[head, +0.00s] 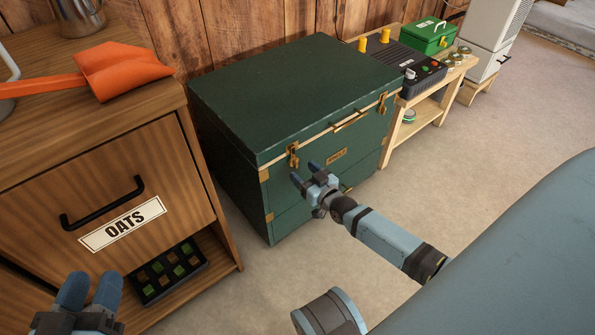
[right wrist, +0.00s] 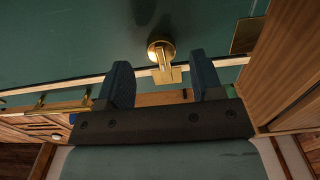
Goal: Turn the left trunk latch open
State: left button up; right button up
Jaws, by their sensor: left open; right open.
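The dark green trunk (head: 290,95) stands closed against the plank wall. Its left brass latch (head: 293,155) sits at the front of the lid seam; the right latch (head: 382,103) is further along. My right gripper (head: 305,173) is open and empty, just in front of and below the left latch. In the right wrist view the latch (right wrist: 162,52), a round brass boss with a flat plate, shows between and beyond the two fingers (right wrist: 163,80); contact cannot be made out. My left gripper (head: 90,290) is open and empty at the lower left, before the oats cabinet.
The wooden oats cabinet (head: 95,190) stands close left of the trunk, with an orange scoop (head: 118,70) on top. A low wooden bench (head: 425,112) right of the trunk carries a black device (head: 405,65) and a green box (head: 430,38). The floor in front is clear.

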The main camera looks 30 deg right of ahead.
aim_at(297, 166)
jog(key=w+b, duration=0.1)
jog(key=w, duration=0.2)
jog(key=shift+a, duration=0.1)
pick_arm(q)
jog(key=shift+w+a+r+m, duration=0.2)
jog(key=shift+w+m, duration=0.15)
jog(key=shift+m, duration=0.15)
pick_arm(e)
jog(key=shift+w, duration=0.15)
jog(key=c, duration=0.9)
jog(key=shift+o, duration=0.2)
